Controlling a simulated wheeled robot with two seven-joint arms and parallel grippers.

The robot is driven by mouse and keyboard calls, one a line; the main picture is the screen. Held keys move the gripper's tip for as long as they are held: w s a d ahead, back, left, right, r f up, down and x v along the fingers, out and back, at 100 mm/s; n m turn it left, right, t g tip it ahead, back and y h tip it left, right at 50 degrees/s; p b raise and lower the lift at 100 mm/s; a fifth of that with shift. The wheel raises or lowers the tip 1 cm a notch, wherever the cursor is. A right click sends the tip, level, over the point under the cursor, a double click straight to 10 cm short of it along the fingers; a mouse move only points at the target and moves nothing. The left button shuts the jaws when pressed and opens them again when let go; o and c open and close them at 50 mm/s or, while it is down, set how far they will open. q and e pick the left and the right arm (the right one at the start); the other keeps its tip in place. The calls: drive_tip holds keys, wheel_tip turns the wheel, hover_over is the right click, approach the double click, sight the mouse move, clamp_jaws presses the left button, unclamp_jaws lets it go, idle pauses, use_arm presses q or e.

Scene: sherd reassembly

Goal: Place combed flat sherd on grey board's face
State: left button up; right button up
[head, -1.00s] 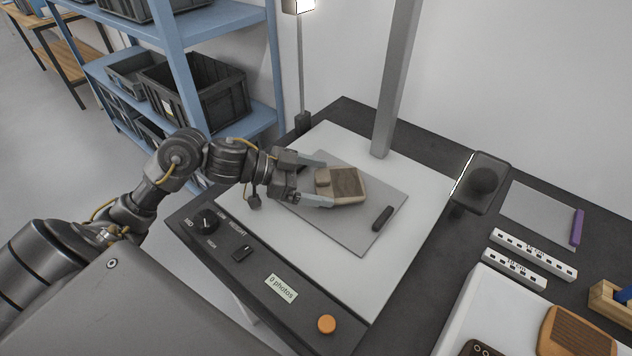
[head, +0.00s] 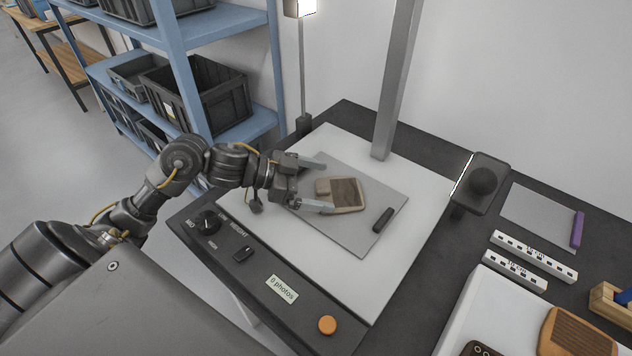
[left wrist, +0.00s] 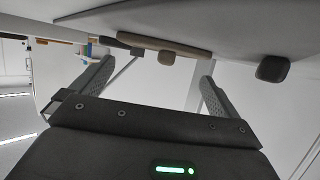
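The combed flat sherd (head: 348,195), tan with a brown combed patch, lies flat on the face of the grey board (head: 365,235). It has a small raised tan block at its left end. My left gripper (head: 329,186) is open, with its fingertips around the sherd's left end and a gap to each side. In the left wrist view the sherd (left wrist: 172,45) shows edge-on beyond the open fingers (left wrist: 158,66). My right gripper is not in view.
A black bar (head: 383,219) sits on the board right of the sherd. The board lies on a white stand base (head: 407,250) beside a grey column (head: 395,90). Scale bars (head: 533,255), a lamp (head: 482,182) and another combed sherd (head: 578,335) are to the right.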

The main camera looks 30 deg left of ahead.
use_arm(q)
drive_tip(key=shift+s+d+f, duration=0.15)
drive_tip(key=shift+s+f, duration=0.05)
drive_tip(key=shift+f, duration=0.2)
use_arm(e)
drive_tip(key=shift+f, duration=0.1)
use_arm(q)
drive_tip(key=shift+r+g, duration=0.25)
drive_tip(key=shift+g, duration=0.05)
drive_tip(key=v, duration=0.5)
drive_tip(key=p+v, duration=0.1)
drive_tip(key=v, duration=0.5)
drive_tip(key=shift+r, duration=0.3)
drive_tip(key=shift+s+a+r, duration=0.2)
drive_tip(key=shift+a+r, duration=0.05)
drive_tip(key=shift+a, duration=0.25)
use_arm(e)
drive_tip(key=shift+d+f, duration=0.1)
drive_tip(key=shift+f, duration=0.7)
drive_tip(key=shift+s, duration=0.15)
